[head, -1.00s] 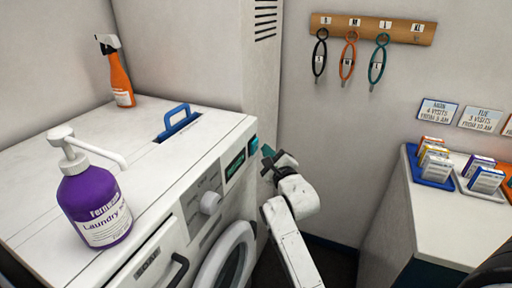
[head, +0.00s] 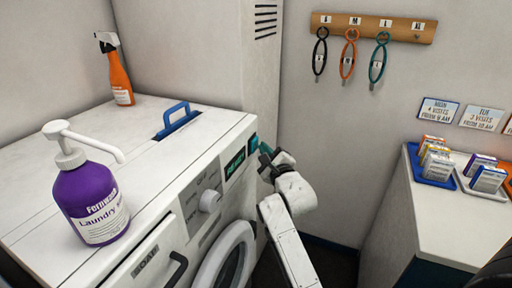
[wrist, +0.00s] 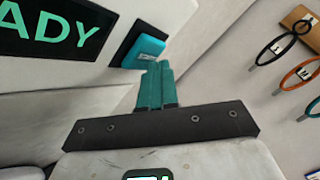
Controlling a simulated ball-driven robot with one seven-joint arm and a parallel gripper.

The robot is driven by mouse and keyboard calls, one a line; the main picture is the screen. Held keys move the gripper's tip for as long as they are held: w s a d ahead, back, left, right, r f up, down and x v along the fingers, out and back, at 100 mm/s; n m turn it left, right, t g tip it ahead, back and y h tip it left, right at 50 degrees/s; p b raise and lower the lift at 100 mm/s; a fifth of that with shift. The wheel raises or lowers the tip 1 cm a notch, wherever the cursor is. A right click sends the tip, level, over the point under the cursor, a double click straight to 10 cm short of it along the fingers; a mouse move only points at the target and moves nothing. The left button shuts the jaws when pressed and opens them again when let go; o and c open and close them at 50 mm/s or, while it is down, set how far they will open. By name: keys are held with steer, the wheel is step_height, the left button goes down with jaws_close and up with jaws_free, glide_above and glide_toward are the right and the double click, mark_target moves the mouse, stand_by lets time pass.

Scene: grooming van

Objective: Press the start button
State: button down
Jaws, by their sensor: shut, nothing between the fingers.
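The start button (wrist: 144,50) is a teal square in a dark frame on the washing machine's (head: 168,207) front panel. In the head view the button (head: 253,142) is at the panel's right end, partly next to my fingers. A dark display (wrist: 50,28) with green letters ending in "ADY" is left of it. My gripper (wrist: 158,68) is shut and empty, its teal fingertips at the button's lower edge in the wrist view. I cannot tell whether they touch it. In the head view my gripper (head: 266,151) is right beside the panel.
A purple laundry bottle (head: 92,205) with a pump, an orange spray bottle (head: 116,75) and a blue handle (head: 176,120) are on top of the machine. A counter (head: 440,208) with trays of boxes is at right. Loops hang from a wooden rack (head: 374,28).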

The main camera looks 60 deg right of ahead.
steer(key=shift+w+b, duration=0.5)
steer(key=shift+b, duration=0.15)
stand_by(0.8)
steer(key=shift+s, duration=0.1)
steer(key=shift+s+p, duration=0.65)
steer(key=shift+s, duration=0.15)
steer(key=shift+s+d+p, duration=0.2)
steer(key=shift+s+p, duration=1.45)
steer(key=shift+s, duration=0.9)
